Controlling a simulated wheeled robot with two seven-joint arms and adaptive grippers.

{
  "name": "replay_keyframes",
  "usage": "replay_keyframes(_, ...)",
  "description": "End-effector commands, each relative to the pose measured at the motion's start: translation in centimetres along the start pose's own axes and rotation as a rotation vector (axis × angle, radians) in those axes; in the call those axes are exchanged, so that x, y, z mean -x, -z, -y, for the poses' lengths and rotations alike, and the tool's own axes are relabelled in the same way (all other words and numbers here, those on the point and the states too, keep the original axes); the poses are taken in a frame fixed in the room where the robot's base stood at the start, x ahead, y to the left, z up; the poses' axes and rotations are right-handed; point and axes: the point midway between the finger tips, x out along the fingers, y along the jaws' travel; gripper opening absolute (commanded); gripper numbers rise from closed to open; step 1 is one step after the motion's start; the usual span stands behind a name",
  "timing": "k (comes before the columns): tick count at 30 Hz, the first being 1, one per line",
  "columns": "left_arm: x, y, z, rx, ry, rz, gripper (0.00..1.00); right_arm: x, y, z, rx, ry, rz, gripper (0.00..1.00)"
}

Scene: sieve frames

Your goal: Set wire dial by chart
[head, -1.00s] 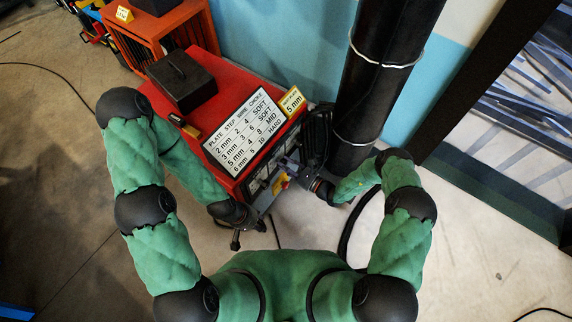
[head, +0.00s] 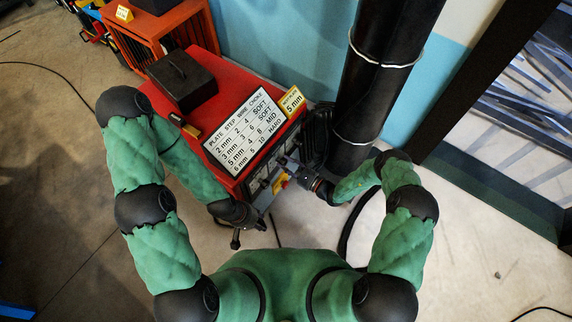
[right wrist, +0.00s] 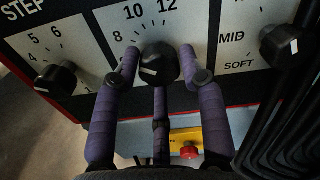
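The control box (head: 222,85) is red, with a white chart (head: 245,130) on its sloped top. The chart's columns are PLATE, STEP, WIRE and CHOKE. Its 5 mm row reads 4, 8, MID. A yellow card (head: 291,101) beside it reads 5 mm. The wire dial (right wrist: 158,65) is a black knob; 8, 10 and 12 show around it, and its white mark points left. My right gripper (right wrist: 160,60) has fingers on both sides of this knob and one below; contact is unclear. My left gripper (head: 248,232) is open and empty, below the box's front.
In the right wrist view, the step knob (right wrist: 55,78) is left of the wire dial and the choke knob (right wrist: 282,46) right, near MID and SOFT. A red button (right wrist: 189,152) on yellow sits below. A thick black pipe (head: 375,80) stands right of the box.

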Motion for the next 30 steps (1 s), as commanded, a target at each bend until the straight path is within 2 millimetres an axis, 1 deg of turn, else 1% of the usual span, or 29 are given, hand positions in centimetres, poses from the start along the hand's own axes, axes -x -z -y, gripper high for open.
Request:
replay_keyframes(10, 0.0, 0.0, 0.0, 0.000, 0.000, 0.000, 0.40, 0.0, -0.1, 0.1, 0.002, 0.000, 0.005, 0.60)
replay_keyframes(14, 0.0, 0.0, 0.0, 0.000, 0.000, 0.000, 0.40, 0.5, -0.1, 0.1, 0.001, 0.002, 0.005, 0.60)
replay_keyframes(17, 0.0, 0.0, 0.0, 0.000, 0.000, 0.000, 0.40, 1.7, -0.1, 0.2, 0.001, 0.004, 0.004, 0.60)
replay_keyframes(20, 0.0, 0.0, 0.0, 0.000, 0.000, 0.000, 0.40, 3.6, -0.1, 0.3, 0.002, 0.005, 0.003, 0.60)
replay_keyframes(24, 0.0, 0.0, 0.0, 0.000, 0.000, 0.000, 0.40, 6.5, 0.0, 0.3, 0.001, 0.006, 0.002, 0.60)
replay_keyframes(30, 0.0, 0.0, 0.0, 0.000, 0.000, 0.000, 0.40, 9.9, 0.0, 0.1, 0.000, 0.004, 0.003, 0.60)
